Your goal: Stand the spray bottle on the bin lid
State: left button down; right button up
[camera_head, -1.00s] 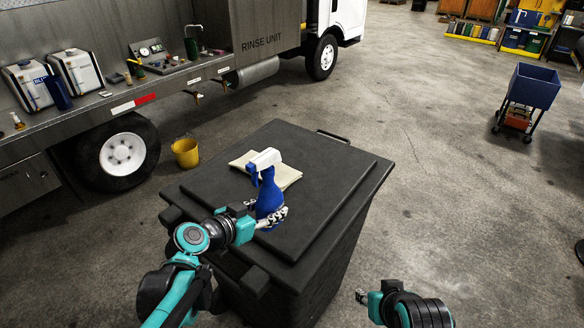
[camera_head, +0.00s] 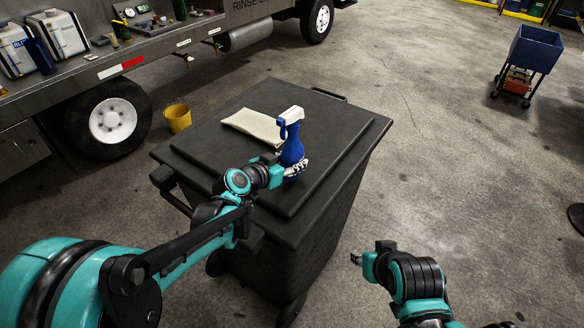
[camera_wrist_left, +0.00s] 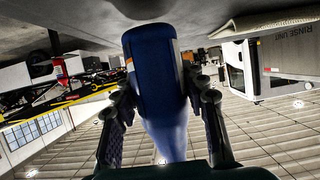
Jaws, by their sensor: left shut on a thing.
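The spray bottle (camera_head: 291,152) is blue with a white trigger head. It stands upright over the right part of the dark bin lid (camera_head: 225,158). My left gripper (camera_head: 297,170) is shut on the lower body of the bottle. In the left wrist view, which is upside down, the fingers (camera_wrist_left: 165,100) clasp both sides of the bottle (camera_wrist_left: 155,75). The bottle's base is close to the lid (camera_wrist_left: 75,18); I cannot tell whether it touches. My right gripper (camera_head: 357,258) is low, to the right of the bin and apart from it; its fingers are too small to read.
A folded cream cloth (camera_head: 252,126) lies on the lid, left of the bottle. A truck with a rinse unit (camera_head: 150,55) stands behind at left, with a yellow bucket (camera_head: 178,117) beside it. A blue cart (camera_head: 533,55) is at far right. The lid's front is bare.

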pick_arm(q)
jog(key=shift+f, duration=0.95)
jog(key=shift+r, duration=0.1)
jog(key=c, duration=0.9)
grip_release()
jog(key=shift+o, duration=0.2)
